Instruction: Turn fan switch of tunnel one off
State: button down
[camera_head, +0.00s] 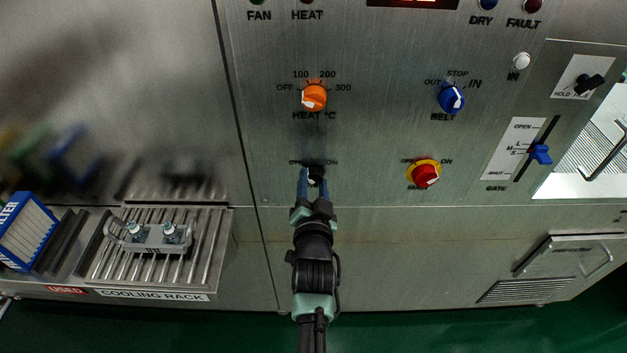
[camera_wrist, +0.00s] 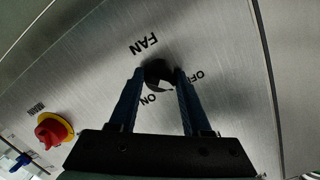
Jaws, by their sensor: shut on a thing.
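The fan switch (camera_wrist: 158,73) is a black round knob with a white mark on the steel panel. In the wrist view it sits between the fingertips of my gripper (camera_wrist: 158,78), which is shut on it. The label FAN is beside the knob, with ON and OFF printed on either side. The white mark appears to lie between the ON and OFF labels; its exact setting is hard to tell. In the head view my gripper (camera_head: 313,180) reaches up to the panel and hides most of the knob and the label under it.
An orange heat knob (camera_head: 314,96) is above the switch. A red knob on a yellow ring (camera_head: 426,175) and a blue belt knob (camera_head: 452,99) are to the right, with a blue gate slider (camera_head: 540,154) beyond. A cooling rack (camera_head: 205,265) stands at lower left.

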dwell(0.5)
jog(key=shift+c, duration=1.8)
grip_release()
jog(key=shift+s, duration=0.1)
jog(key=s+r+b, duration=0.1)
jog(key=s, duration=1.1)
jog(key=shift+s+r, duration=0.3)
jog(key=shift+s, duration=0.1)
